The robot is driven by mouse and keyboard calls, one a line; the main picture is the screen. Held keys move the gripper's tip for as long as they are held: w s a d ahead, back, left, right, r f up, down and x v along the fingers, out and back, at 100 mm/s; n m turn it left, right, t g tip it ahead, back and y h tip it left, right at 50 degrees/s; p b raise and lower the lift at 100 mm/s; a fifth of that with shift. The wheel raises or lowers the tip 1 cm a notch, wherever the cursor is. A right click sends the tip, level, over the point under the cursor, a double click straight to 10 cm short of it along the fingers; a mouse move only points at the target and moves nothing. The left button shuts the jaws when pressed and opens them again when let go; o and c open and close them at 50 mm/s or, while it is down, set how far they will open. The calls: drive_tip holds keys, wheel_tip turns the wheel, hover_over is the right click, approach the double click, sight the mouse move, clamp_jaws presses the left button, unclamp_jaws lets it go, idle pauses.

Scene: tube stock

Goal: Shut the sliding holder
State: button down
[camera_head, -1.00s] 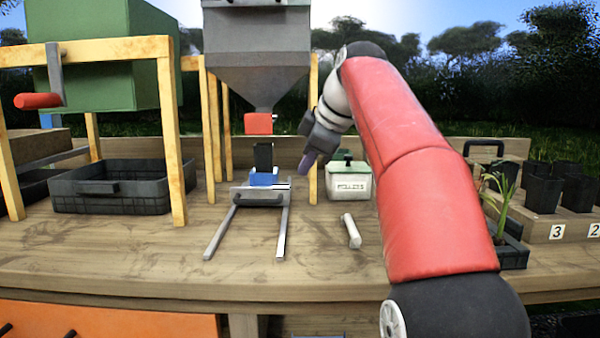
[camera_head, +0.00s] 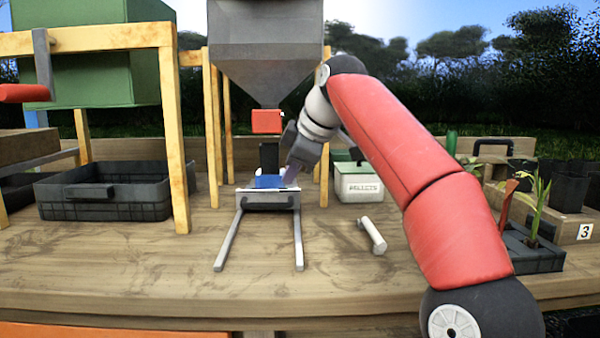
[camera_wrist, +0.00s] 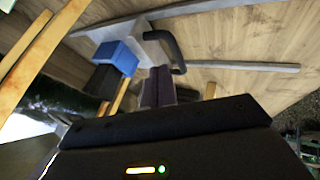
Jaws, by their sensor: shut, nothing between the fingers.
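The sliding holder (camera_head: 277,199) is a pale grey carriage with a dark handle, at the far end of two metal rails (camera_head: 228,240) below the hopper. A blue block (camera_head: 268,182) sits at it, with a black upright piece behind. In the wrist view the holder's plate (camera_wrist: 150,46), the blue block (camera_wrist: 118,56) and the dark curved handle (camera_wrist: 172,47) show beyond my fingers. My gripper (camera_head: 291,178) is shut and empty, just right of the blue block, close to the holder. Its fingers (camera_wrist: 158,88) point at the handle area. I cannot tell whether they touch.
A grey hopper (camera_head: 266,55) with a red spout (camera_head: 266,121) stands above the holder. A white pellets box (camera_head: 358,187) and a white cylinder (camera_head: 372,235) are to the right. A black crate (camera_head: 105,197) is at left. The bench front is clear.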

drive_tip(key=b+x, duration=0.1)
drive_tip(key=x, duration=0.5)
drive_tip(key=shift+w+a+f, duration=0.15)
drive_tip(key=shift+a+f, duration=0.05)
drive_tip(key=shift+f, duration=0.05)
